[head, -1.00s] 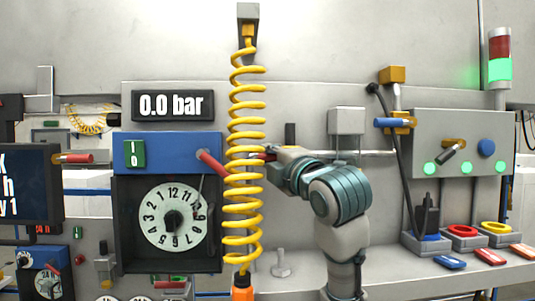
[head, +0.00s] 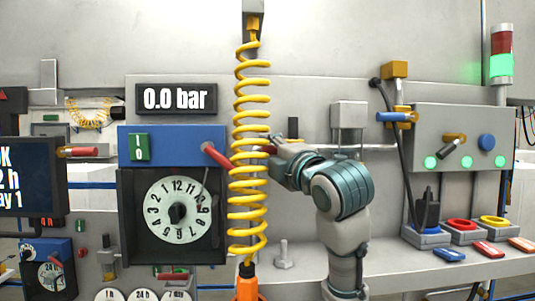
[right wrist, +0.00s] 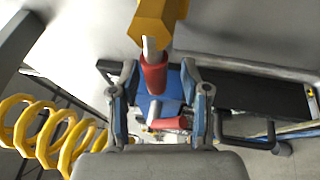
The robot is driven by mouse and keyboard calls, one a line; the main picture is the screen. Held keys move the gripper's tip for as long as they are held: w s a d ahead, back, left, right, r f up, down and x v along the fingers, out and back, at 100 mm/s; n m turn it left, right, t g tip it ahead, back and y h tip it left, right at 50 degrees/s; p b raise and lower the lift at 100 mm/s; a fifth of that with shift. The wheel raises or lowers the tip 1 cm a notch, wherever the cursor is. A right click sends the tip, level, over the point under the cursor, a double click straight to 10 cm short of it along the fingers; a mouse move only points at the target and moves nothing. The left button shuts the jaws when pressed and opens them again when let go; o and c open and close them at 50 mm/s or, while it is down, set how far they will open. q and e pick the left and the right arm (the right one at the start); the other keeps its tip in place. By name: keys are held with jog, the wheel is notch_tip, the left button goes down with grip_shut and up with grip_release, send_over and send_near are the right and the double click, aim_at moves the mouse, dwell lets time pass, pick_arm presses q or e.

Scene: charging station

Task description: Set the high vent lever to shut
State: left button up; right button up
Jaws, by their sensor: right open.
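In the right wrist view a lever with a red grip (right wrist: 154,74) and a pale stem comes off a yellow fitting (right wrist: 155,18). My right gripper (right wrist: 158,68) is open, with one finger on each side of this red grip; contact cannot be told. In the head view my right gripper (head: 268,153) is mostly hidden by the yellow coiled hose, with a bit of red beside it. Another red-handled lever (head: 217,155) is on the blue panel (head: 185,146), left of the hose. No label marks the high vent lever. My left gripper is not in view.
The yellow coiled hose (head: 249,130) hangs in front of my right gripper and shows at the left in the wrist view (right wrist: 45,135). A dial (head: 178,209) and a 0.0 bar display (head: 176,98) are left. A grey control box (head: 460,125) stands right.

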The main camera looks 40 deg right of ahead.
jog(key=v, duration=1.1)
jog(key=shift+s, duration=0.25)
jog(key=shift+a+f, duration=0.1)
jog(key=shift+f, duration=0.05)
